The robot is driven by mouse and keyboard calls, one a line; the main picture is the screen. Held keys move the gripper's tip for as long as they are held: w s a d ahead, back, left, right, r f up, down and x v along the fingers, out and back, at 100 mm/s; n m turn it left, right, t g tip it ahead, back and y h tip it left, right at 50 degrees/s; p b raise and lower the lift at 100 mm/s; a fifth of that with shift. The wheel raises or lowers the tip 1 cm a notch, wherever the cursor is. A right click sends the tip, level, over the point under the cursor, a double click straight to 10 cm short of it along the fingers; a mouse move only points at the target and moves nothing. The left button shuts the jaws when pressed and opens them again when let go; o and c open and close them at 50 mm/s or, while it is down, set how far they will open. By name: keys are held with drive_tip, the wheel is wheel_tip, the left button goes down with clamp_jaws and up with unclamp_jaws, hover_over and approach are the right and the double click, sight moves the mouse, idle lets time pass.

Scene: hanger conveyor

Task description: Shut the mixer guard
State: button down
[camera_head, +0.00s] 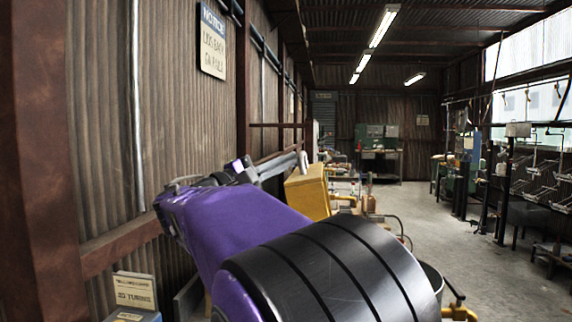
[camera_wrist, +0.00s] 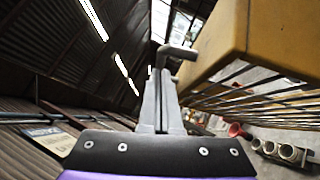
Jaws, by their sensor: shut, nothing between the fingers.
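The mixer's yellow housing (camera_head: 307,192) stands just past my arm in the head view. In the wrist view the housing (camera_wrist: 222,42) fills the upper right. Thin parallel metal bars (camera_wrist: 240,95), which look like the mixer guard, spread out below it. A short grey rod (camera_wrist: 178,51) shows beside the housing, just past my fingertips; I cannot tell whether they touch. My gripper (camera_wrist: 162,76) is shut and empty, to the left of the bars. In the head view my gripper (camera_head: 301,160) is at the housing's upper left. My arm hides the mixer's lower part.
A corrugated wall (camera_head: 170,100) with a notice sign (camera_head: 213,42) runs close along the left. A metal bowl (camera_head: 432,279) shows partly behind my arm. Racks of hangers (camera_head: 545,180) stand at the right. The concrete floor (camera_head: 420,215) between is open.

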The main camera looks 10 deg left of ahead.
drive_tip(key=d+m+g+y+b, duration=0.3)
drive_tip(key=d+m+g+y, duration=0.35)
drive_tip(key=d, duration=1.75)
drive_tip(key=d+f+m+y+b, duration=0.1)
drive_tip(key=d+f+m+y, duration=0.3)
drive_tip(key=d+f, duration=0.9)
drive_tip(key=shift+f+m+y, duration=0.35)
drive_tip(key=shift+f+y, duration=0.1)
drive_tip(key=shift+f, duration=1.55)
